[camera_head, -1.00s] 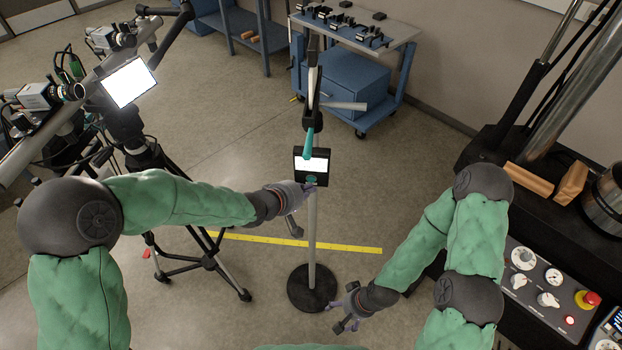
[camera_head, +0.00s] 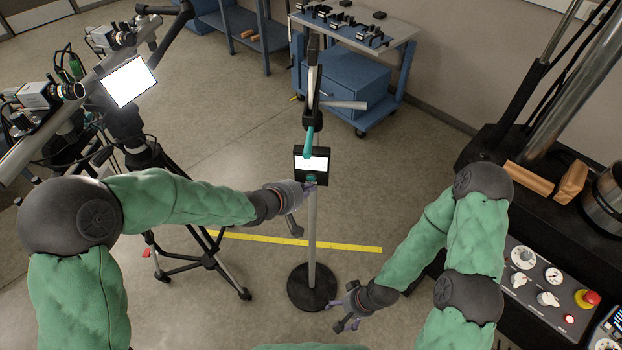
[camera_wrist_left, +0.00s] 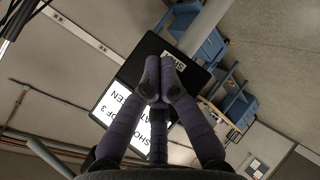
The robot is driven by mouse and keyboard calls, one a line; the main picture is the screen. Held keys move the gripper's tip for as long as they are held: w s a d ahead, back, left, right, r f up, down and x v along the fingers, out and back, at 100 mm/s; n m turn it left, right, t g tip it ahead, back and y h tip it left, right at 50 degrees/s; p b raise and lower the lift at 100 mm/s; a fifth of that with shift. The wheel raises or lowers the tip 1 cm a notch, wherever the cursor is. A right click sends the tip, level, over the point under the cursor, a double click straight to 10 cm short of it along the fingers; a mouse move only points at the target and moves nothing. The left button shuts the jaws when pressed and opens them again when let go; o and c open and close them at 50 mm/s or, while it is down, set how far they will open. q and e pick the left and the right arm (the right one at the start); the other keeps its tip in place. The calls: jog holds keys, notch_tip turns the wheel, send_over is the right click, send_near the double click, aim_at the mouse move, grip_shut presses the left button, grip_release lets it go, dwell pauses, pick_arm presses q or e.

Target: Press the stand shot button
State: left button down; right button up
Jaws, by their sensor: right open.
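The stand shot box is a black box (camera_head: 298,164) with a white screen (camera_head: 313,165), on a thin pole with a round black base (camera_head: 312,288). My left gripper (camera_head: 309,187) is at the box's lower edge, by the button. In the left wrist view its fingertips (camera_wrist_left: 159,73) are close together in front of the black face, below a "SHOT" label (camera_wrist_left: 174,60). The button is hidden there, and contact cannot be told. My right gripper (camera_head: 346,311) is open and empty, low beside the stand base.
A camera tripod (camera_head: 207,262) with a bright monitor (camera_head: 129,82) stands at left. A blue cart (camera_head: 345,85) is behind the stand. A machine with a control panel (camera_head: 543,285) and red stop button (camera_head: 587,299) is at right. A yellow floor strip (camera_head: 345,246) crosses behind the pole.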

pick_arm(q)
jog(key=shift+w, duration=0.1)
jog(key=shift+w+p, duration=0.35)
jog(key=shift+p, duration=0.05)
jog(key=shift+w+p, duration=0.3)
jog(key=shift+w, duration=0.05)
dwell(0.8)
jog(key=shift+s, duration=0.8)
jog(key=shift+s+a, duration=0.15)
jog(key=shift+s, duration=1.1)
jog(key=shift+s+a, duration=0.1)
jog(key=shift+s, duration=1.15)
